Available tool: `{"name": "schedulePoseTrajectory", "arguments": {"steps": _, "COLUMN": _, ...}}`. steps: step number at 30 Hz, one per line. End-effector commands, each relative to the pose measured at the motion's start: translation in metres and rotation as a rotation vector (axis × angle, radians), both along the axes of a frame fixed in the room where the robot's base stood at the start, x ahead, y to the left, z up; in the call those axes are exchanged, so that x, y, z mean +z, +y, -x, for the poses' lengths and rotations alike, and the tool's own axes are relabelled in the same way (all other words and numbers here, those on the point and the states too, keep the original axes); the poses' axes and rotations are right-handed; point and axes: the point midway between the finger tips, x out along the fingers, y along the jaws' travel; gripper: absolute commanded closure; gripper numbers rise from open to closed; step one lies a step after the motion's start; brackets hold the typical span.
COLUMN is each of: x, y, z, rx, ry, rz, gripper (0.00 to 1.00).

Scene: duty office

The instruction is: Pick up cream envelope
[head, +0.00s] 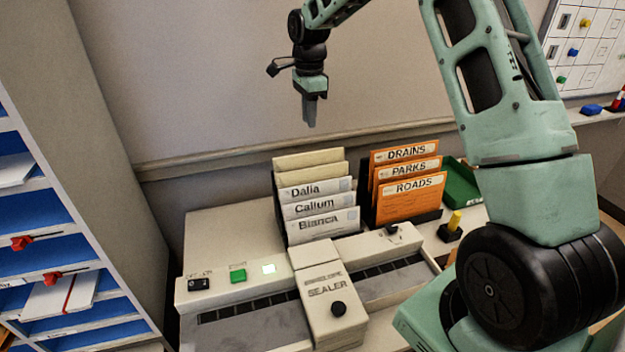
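Two plain cream envelopes stand upright at the back of the left holder, the rear cream envelope (308,158) just behind the front cream envelope (311,175). Only their upper parts show. White envelopes marked Dalia (335,187), Callum (336,202) and Bianca (340,225) stand in front of them and hide the rest. My gripper (310,112) hangs in the air above and behind the envelopes in the head view, pointing down and touching nothing. Its fingers overlap in this view, so I cannot tell whether they are open. No held object shows.
A sealer machine (322,310) stands in front of the holder. To the right is an orange folder rack: DRAINS (424,148), PARKS (424,168), ROADS (412,206). A green tray (462,188) and yellow-handled stamp (453,225) lie beyond. Blue pigeonholes (35,208) rise at left.

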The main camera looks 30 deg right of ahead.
Motion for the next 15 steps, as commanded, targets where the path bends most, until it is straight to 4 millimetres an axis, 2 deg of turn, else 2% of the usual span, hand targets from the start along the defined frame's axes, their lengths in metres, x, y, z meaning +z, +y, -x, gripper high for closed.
{"name": "schedulePoseTrajectory", "arguments": {"steps": 2, "x": -0.003, "y": -0.013, "z": -0.004, "rx": -0.060, "ry": 0.003, "rz": 0.004, "gripper": 0.78}}
{"name": "schedulePoseTrajectory", "arguments": {"steps": 5, "x": -0.014, "y": -0.018, "z": -0.005, "rx": -0.083, "ry": 0.005, "rz": 0.006, "gripper": 0.78}}
{"name": "schedulePoseTrajectory", "arguments": {"steps": 15, "x": -0.082, "y": -0.016, "z": -0.003, "rx": -0.079, "ry": 0.007, "rz": 0.003, "gripper": 0.78}}
